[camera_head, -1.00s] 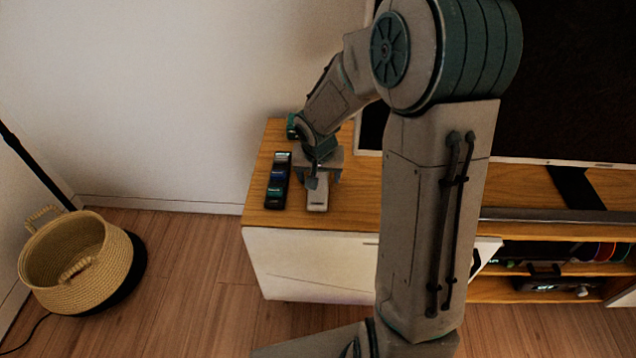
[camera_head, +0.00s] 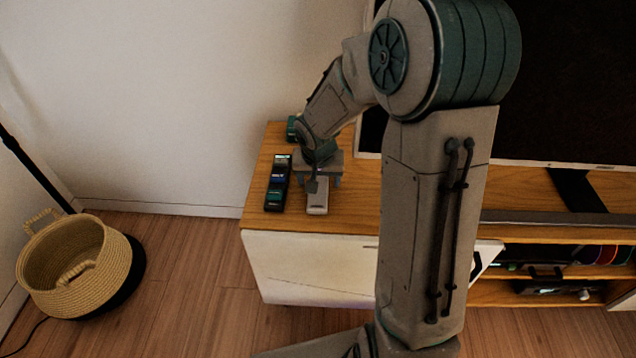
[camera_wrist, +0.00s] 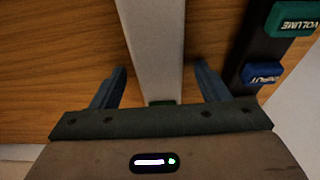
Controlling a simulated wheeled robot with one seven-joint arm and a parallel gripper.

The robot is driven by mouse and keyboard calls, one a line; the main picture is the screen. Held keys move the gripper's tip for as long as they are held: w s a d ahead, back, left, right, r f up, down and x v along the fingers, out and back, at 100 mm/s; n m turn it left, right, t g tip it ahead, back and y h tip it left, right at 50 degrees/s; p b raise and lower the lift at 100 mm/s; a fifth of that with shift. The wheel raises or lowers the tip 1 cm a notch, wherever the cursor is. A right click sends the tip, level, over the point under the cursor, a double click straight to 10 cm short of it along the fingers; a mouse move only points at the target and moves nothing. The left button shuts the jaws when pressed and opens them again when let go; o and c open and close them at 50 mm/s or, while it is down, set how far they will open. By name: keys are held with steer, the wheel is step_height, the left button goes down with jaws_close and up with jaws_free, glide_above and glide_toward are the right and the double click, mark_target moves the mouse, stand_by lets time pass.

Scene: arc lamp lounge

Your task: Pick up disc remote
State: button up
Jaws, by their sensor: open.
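Two remotes lie side by side on the wooden top of the TV cabinet. One is a slim pale grey remote (camera_head: 318,195), likely the disc remote, though no name on it is readable. The other is a dark remote (camera_head: 277,185) with coloured buttons, to its left in the head view. My gripper (camera_head: 318,183) is open over the pale remote. In the wrist view my gripper's fingers (camera_wrist: 161,80) stand on either side of the pale remote (camera_wrist: 155,40), with a gap on both sides. The dark remote (camera_wrist: 262,50) lies just outside the right finger there.
The cabinet top (camera_head: 350,210) is bare in front of the TV (camera_head: 570,80), which stands at the right. The white wall (camera_head: 180,100) is behind. A woven basket (camera_head: 110,265) stands on the floor at the left. Open shelves (camera_head: 560,270) hold devices at the right.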

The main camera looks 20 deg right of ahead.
steer(key=c, duration=1.1)
steer(key=shift+c, duration=0.2)
